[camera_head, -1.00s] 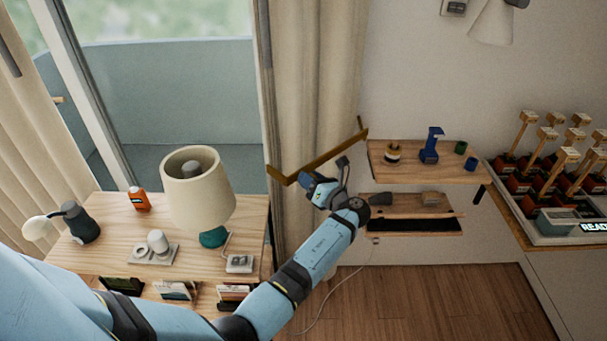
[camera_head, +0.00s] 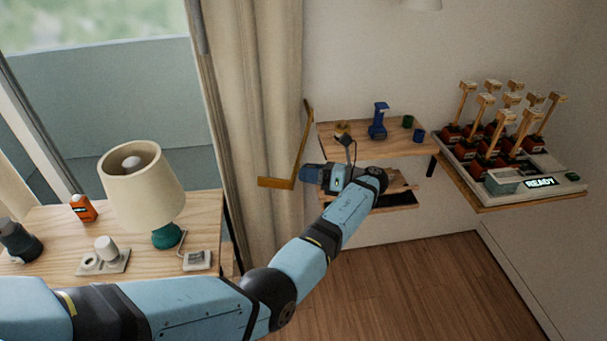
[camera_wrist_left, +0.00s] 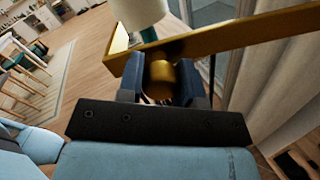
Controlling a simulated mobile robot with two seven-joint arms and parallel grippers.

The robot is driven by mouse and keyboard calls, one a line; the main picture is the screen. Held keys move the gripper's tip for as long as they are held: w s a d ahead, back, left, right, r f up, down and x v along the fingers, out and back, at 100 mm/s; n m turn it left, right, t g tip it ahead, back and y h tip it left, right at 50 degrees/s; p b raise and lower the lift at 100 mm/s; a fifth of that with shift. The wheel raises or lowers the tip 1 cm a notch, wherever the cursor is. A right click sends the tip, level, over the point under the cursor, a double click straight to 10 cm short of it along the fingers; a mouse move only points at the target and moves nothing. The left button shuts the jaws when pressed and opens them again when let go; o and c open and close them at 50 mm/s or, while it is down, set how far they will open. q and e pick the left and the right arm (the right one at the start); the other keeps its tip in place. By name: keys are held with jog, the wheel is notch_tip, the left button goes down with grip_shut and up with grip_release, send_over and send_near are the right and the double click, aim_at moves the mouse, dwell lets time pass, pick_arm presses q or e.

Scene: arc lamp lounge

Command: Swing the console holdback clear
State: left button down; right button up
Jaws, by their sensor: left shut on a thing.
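The console holdback, a brass angled bar (camera_head: 300,150), stands out from the wall in front of the beige curtain (camera_head: 252,110). Its long arm runs from the wall down to a bent front end at the lower left. My left gripper (camera_head: 315,176) is at that front end, on its right side. In the left wrist view the bar (camera_wrist_left: 225,40) crosses the top, and my left gripper (camera_wrist_left: 160,82) is shut on the bar's round brass knob. The jaws hide part of the knob. My right gripper is out of view.
A wooden wall shelf (camera_head: 375,148) with a blue stand (camera_head: 378,122) and small cups is just right of the bar; a lower shelf (camera_head: 395,203) is partly behind my arm. A lamp (camera_head: 145,190) stands on the left table. A tray (camera_head: 545,178) holds several wooden-handled things.

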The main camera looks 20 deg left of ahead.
pick_arm(q)
jog(key=c, duration=0.8)
grip_release()
notch_tip(320, 180, up, 20)
jog(key=shift+r, duration=0.1)
